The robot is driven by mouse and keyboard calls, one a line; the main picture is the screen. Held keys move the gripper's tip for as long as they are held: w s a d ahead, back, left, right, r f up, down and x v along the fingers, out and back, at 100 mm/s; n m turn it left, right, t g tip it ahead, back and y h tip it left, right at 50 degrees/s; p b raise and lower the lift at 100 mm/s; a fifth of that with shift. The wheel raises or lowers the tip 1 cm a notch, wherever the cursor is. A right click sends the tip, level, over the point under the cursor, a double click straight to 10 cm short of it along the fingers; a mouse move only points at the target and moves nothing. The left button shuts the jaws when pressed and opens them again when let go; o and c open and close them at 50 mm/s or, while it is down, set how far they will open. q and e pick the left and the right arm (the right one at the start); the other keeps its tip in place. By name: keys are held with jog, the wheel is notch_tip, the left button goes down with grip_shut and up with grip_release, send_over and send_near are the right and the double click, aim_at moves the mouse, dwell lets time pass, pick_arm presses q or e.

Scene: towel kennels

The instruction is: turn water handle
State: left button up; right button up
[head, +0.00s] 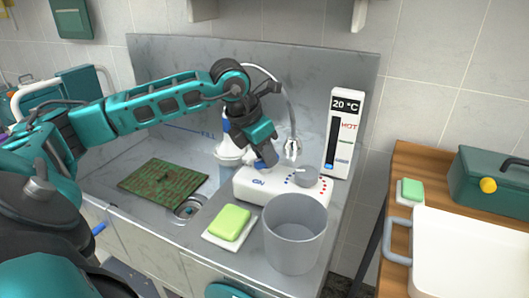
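A white control box (260,187) with a blue ON label stands on the metal counter behind the grey bucket. A grey round handle (306,176) sits on its top right, with blue and red dots near it. My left gripper (270,162) points down just above the box's back left, left of the handle and apart from it. Its fingers overlap in this view, so its opening is unclear; no held thing shows. A tall white temperature gauge (343,150) reads 20 °C, with HOT at its upper part. A curved metal tap (291,147) hangs behind the box. My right gripper is out of view.
A grey bucket (294,235) stands in front of the box. A green soap (230,222) on a white dish lies left of it. A dirty green mat (163,186) lies near the drain. A wooden table (409,158) at right holds a green toolbox (486,185) and white tray (470,250).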

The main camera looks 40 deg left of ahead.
pick_arm(q)
jog(key=o, duration=0.4)
jog(key=shift+r, duration=0.1)
jog(key=v, duration=1.2)
jog(key=shift+s+r, duration=0.2)
jog(key=shift+r, duration=0.15)
